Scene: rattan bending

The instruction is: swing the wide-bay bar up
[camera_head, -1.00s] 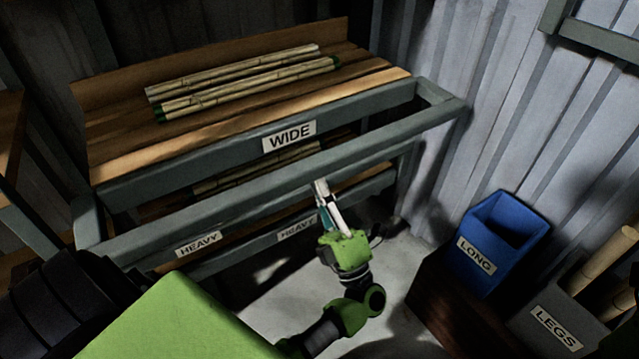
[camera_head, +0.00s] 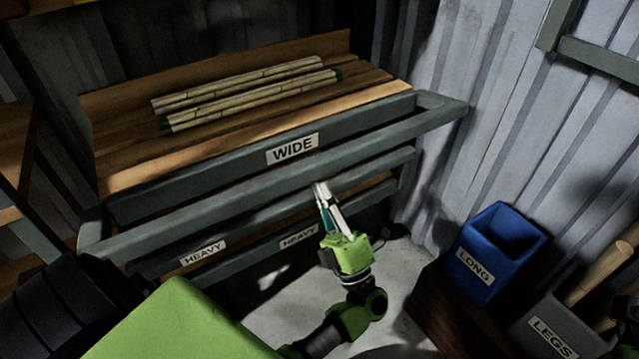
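The wide-bay bar (camera_head: 235,200) is a grey frame across the front of the rack, just below the WIDE label (camera_head: 292,148). It stands out from the shelf's front edge, and its right end (camera_head: 452,107) juts past the shelf. My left gripper (camera_head: 319,188) points up at the bar's lower edge, right of its middle. Its slim fingers lie close together and look shut, with nothing seen between them. The tips seem to meet the bar's underside; exact contact is hard to see. My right gripper is out of view.
Rattan poles (camera_head: 250,98) lie on the wooden top shelf (camera_head: 150,172) behind the bar. Lower bays carry HEAVY labels (camera_head: 204,253). A blue LONG bin (camera_head: 503,240) and a grey LEGS bin (camera_head: 562,325) stand at right. A corrugated wall (camera_head: 500,130) is close to the rack's right end.

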